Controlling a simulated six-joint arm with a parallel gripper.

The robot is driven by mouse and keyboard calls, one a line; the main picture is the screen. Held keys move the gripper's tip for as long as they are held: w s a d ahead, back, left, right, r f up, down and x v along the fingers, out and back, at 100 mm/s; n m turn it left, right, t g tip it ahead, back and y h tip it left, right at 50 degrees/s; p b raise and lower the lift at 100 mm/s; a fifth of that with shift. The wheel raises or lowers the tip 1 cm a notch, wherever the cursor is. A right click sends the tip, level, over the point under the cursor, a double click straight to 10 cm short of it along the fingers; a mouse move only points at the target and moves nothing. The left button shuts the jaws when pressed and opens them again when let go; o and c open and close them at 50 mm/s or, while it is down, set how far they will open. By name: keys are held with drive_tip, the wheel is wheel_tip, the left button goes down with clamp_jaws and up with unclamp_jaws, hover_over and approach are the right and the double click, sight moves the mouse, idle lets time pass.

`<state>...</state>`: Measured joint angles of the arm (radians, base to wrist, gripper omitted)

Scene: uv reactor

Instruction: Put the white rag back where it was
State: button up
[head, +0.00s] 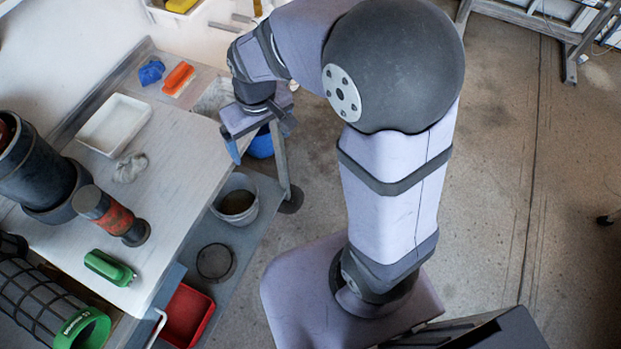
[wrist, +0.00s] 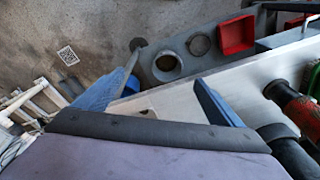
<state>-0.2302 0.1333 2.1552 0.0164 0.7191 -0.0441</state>
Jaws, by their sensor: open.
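A crumpled greyish-white rag (head: 130,167) lies on the pale worktop (head: 185,165), in front of a shallow white tray (head: 114,124). My gripper (head: 258,142) is over the worktop's right end, well to the right of the rag and apart from it. Its blue fingers are spread with nothing between them. In the wrist view my gripper (wrist: 168,82) also shows open, with bare worktop (wrist: 183,98) beyond. I cannot make out the rag in the wrist view.
A blue cloth (head: 151,72) and an orange brush or sponge (head: 179,78) lie at the back. A black-red cylinder (head: 112,215), a green-handled item (head: 109,268) and large dark pipes (head: 35,170) crowd the left and front. A bucket (head: 235,198) stands on the lower shelf.

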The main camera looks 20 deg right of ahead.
drive_tip(key=s+d+f+m, duration=0.1)
drive_tip(key=s+d, duration=0.3)
drive_tip(key=s, duration=0.2)
drive_tip(key=s+d+f+m+g, duration=0.1)
drive_tip(key=s+d+m, duration=0.1)
drive_tip(key=s+d, duration=0.2)
drive_tip(key=s, duration=0.3)
drive_tip(key=shift+d+f+g, duration=0.25)
drive_tip(key=shift+g, duration=0.05)
wheel_tip(320, 180, up, 4)
drive_tip(key=p, duration=0.3)
drive_tip(key=shift+f+p, duration=0.1)
drive_tip(key=shift+p, duration=0.3)
